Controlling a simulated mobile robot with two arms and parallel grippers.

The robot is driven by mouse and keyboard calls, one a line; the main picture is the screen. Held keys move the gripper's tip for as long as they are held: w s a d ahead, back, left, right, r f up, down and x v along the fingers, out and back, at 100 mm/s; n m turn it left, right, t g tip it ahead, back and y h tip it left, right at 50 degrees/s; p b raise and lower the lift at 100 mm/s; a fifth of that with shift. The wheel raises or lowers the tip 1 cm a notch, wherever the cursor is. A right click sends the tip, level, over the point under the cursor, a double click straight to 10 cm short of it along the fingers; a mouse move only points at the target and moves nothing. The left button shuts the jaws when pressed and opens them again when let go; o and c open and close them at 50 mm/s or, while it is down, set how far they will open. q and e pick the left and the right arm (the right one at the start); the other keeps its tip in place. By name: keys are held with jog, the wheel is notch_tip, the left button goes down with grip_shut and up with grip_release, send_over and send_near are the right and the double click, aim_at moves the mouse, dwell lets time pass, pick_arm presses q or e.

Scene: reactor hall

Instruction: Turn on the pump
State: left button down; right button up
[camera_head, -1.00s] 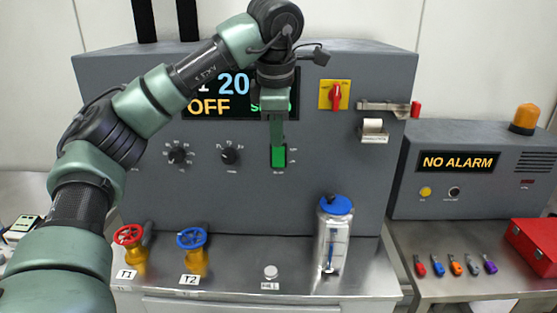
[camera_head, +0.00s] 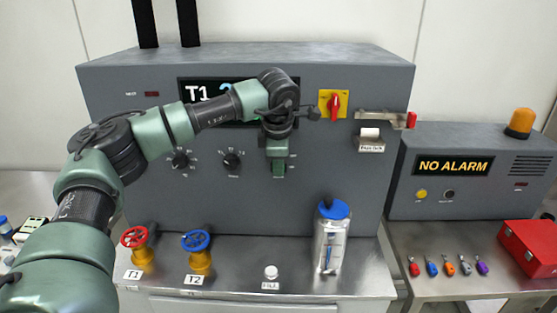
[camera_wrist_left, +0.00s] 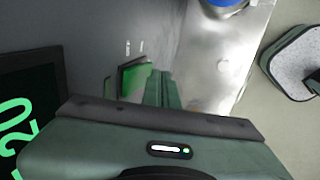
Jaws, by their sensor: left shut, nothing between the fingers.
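A green rocker switch (camera_wrist_left: 134,78) on the grey panel (camera_head: 340,175) shows in the left wrist view, partly behind my fingers. In the head view my left gripper (camera_head: 278,168) covers most of it. The gripper is shut and empty, pointing down right at the switch; it also shows in the left wrist view (camera_wrist_left: 160,88). I cannot tell whether the fingers touch the switch. The display (camera_head: 200,92) reads T1, but my arm hides the rest of it. My right gripper is out of view.
Two black knobs (camera_head: 232,161) sit left of the switch, a red rotary switch (camera_head: 335,104) on yellow to its upper right. Below stand red (camera_head: 134,237) and blue (camera_head: 196,240) valve wheels and a blue-lidded canister (camera_head: 331,240). The alarm box (camera_head: 455,167) reads NO ALARM.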

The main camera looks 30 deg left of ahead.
pick_arm(q)
jog(key=shift+w+a, duration=0.1)
jog(key=shift+w, duration=0.05)
jog(key=shift+w+a+f+b, duration=0.15)
jog(key=shift+w+b, duration=0.15)
dwell(0.4)
jog(key=shift+r+p, duration=0.55)
jog(key=shift+r, duration=0.3)
